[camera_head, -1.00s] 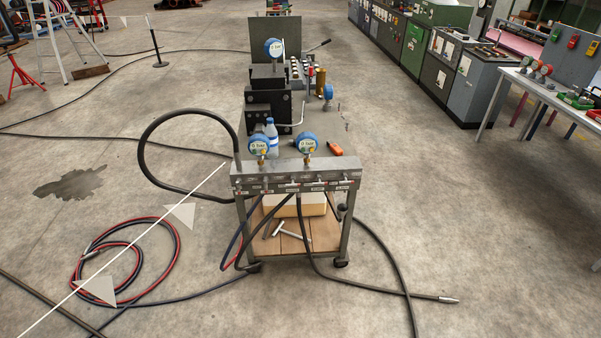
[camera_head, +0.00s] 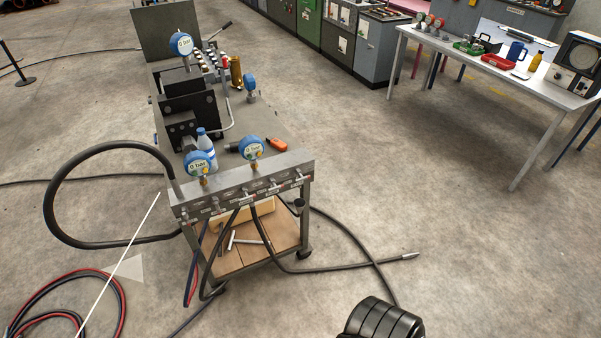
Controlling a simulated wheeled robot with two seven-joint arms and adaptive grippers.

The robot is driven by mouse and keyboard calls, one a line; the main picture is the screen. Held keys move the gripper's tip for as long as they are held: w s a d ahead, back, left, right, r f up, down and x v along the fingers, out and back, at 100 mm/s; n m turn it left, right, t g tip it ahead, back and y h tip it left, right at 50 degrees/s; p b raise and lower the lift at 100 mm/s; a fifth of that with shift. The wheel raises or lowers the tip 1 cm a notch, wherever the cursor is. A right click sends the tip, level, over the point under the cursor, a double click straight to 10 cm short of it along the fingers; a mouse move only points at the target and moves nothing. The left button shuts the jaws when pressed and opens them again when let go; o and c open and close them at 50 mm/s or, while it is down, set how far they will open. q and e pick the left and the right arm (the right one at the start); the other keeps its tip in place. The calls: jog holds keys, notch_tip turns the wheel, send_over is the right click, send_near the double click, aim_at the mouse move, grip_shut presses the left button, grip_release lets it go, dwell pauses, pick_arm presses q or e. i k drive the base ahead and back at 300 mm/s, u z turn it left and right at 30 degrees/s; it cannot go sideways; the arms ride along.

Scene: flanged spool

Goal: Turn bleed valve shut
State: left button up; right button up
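A wheeled hydraulic test cart stands left of centre with a grey manifold bar (camera_head: 247,187) across its near end. Several small valve handles and labels sit along the bar; the labels are too small to read, so I cannot tell which one is the bleed valve. Two blue gauges rise from the bar, the left gauge (camera_head: 198,163) and the right gauge (camera_head: 252,147), both reading 0 bar. A third blue gauge (camera_head: 181,44) stands at the back, also reading 0 bar. A smaller blue gauge (camera_head: 250,83) sits on the cart's right side. Neither of my grippers shows.
A black ribbed object (camera_head: 384,321) is at the bottom edge; I cannot tell what it is. Hoses (camera_head: 340,268) trail on the floor around the cart. A white-topped table (camera_head: 480,72) stands at right. Open floor lies between cart and table.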

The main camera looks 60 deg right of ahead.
aim_at(302, 178)
jog(key=z, duration=0.75)
jog(key=i, duration=0.9)
jog(key=z, duration=0.95)
